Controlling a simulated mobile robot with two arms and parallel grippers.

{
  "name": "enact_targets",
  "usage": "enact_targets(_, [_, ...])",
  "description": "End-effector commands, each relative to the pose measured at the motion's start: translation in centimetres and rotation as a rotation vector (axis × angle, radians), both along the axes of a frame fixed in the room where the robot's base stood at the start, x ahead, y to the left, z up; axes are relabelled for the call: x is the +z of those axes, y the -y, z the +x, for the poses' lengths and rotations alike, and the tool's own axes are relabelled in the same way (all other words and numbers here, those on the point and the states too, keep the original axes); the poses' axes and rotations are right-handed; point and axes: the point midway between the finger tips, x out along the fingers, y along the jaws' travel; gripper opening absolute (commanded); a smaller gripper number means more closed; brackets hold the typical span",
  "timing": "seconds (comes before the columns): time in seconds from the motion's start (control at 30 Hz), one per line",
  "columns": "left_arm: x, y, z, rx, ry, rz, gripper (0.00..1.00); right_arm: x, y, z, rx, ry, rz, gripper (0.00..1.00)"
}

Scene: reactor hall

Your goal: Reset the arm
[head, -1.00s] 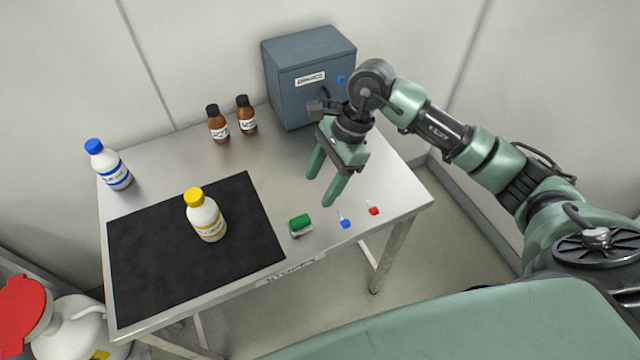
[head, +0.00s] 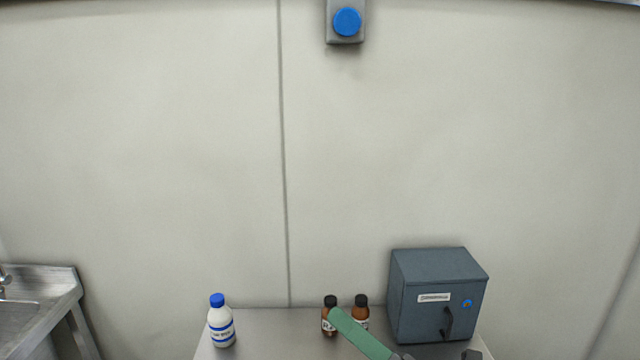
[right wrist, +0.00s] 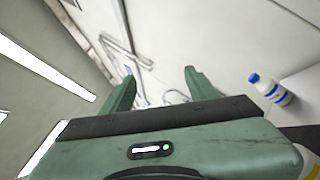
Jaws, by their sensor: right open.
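My right gripper (right wrist: 160,82) is open and empty in the right wrist view, its two green fingers apart with nothing between them. In the head view only part of it shows at the bottom edge, one green finger (head: 360,334) slanting up across the front of the brown bottles. Whether it touches them I cannot tell. The rest of the right arm is mostly out of the head view. My left gripper is in neither view.
On the steel table (head: 275,322) stand a blue-capped white bottle (head: 222,327), two brown bottles (head: 329,325) (head: 361,304) and a grey-blue box (head: 438,296). A blue wall button (head: 347,22) is above; a sink (head: 40,292) is left. The wall between is bare.

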Motion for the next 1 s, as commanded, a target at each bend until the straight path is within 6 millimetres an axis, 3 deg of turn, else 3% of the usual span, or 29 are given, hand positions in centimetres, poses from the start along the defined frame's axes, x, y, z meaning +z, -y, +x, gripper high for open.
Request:
enact_targets(0.07, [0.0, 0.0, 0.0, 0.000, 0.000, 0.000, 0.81, 0.0, 3.8, 1.8, -0.138, -0.204, 0.260, 0.59])
enact_targets(0.17, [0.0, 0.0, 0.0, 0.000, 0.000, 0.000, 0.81, -2.8, 9.2, 3.4, -0.317, -0.477, 0.563, 0.59])
enact_targets(0.27, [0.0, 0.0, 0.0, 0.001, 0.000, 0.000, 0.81, -8.6, 14.1, 3.1, -0.504, -0.768, 0.837, 0.59])
enact_targets(0.4, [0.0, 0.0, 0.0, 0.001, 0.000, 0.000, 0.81, -17.7, 17.9, -0.9, -0.754, -1.145, 1.131, 0.59])
enact_targets(0.5, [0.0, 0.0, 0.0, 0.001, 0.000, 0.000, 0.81, -22.8, 18.7, -5.0, -0.906, -1.366, 1.272, 0.59])
enact_targets(0.6, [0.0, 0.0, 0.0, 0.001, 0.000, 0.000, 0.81, -26.2, 18.6, -8.9, -1.028, -1.535, 1.358, 0.59])
enact_targets(0.8, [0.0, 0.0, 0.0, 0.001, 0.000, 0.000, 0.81, -30.2, 17.7, -15.7, -1.219, -1.784, 1.452, 0.59])
enact_targets(1.0, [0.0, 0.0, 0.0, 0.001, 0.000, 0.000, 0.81, -32.1, 16.3, -21.9, -1.391, -1.991, 1.497, 0.59])
